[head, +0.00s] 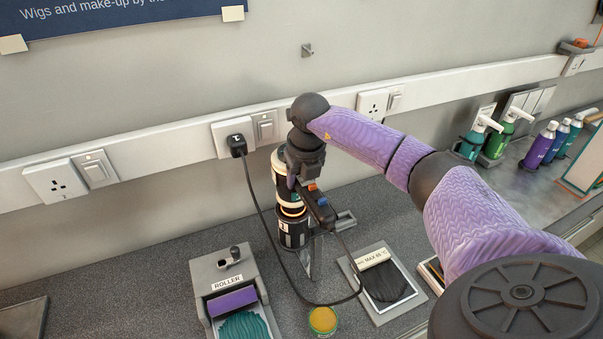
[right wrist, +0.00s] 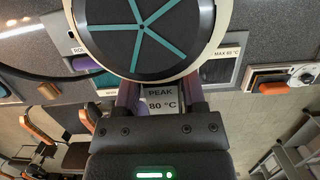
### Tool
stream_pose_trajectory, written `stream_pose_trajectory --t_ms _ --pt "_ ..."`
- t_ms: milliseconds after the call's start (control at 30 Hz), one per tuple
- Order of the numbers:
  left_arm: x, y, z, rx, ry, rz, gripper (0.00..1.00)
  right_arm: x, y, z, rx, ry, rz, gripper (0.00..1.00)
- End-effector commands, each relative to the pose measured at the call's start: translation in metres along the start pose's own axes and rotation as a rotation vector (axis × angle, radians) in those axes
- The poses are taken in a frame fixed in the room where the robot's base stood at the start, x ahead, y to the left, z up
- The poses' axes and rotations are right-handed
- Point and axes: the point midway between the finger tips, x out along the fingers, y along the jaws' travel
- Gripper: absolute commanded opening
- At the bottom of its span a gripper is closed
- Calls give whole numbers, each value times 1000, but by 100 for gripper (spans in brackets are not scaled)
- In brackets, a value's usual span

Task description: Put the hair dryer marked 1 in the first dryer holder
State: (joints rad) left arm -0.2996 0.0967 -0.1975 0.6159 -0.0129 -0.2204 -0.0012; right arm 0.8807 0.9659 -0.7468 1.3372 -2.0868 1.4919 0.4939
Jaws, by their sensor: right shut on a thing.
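The hair dryer (head: 293,226) is a dark cylinder with cream bands and a white label that seems to read 1. My right gripper (head: 301,182) is shut on it near the handle, which has orange and blue buttons. In the right wrist view the dryer's round end (right wrist: 140,32), black with teal spokes, fills the top, and the gripper (right wrist: 163,98) is below it. A grey metal bracket (head: 345,220), perhaps the first dryer holder, shows just right of the dryer. It is partly hidden, and I cannot tell if the dryer touches it. My left gripper is out of view.
A black cord runs from the plug (head: 237,145) down over the counter to the dryer. A roller box (head: 227,262), a yellow-topped tub (head: 323,321) and a MAX 65 °C tray (head: 420,297) stand near. Bottles (head: 540,145) are at the right.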

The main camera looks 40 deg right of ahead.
Motion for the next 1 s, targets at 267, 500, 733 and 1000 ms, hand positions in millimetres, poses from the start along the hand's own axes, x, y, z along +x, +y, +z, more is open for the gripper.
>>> stream_pose_trajectory --t_ms 267,500,733,1000 --pt "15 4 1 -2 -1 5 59 20 0 -4 1 -2 1 0" --pt "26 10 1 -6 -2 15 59 35 0 -7 1 -1 0 0" --pt "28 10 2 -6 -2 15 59 40 0 -8 1 -2 1 72" --pt "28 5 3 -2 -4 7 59 40 0 -8 0 -1 0 94"
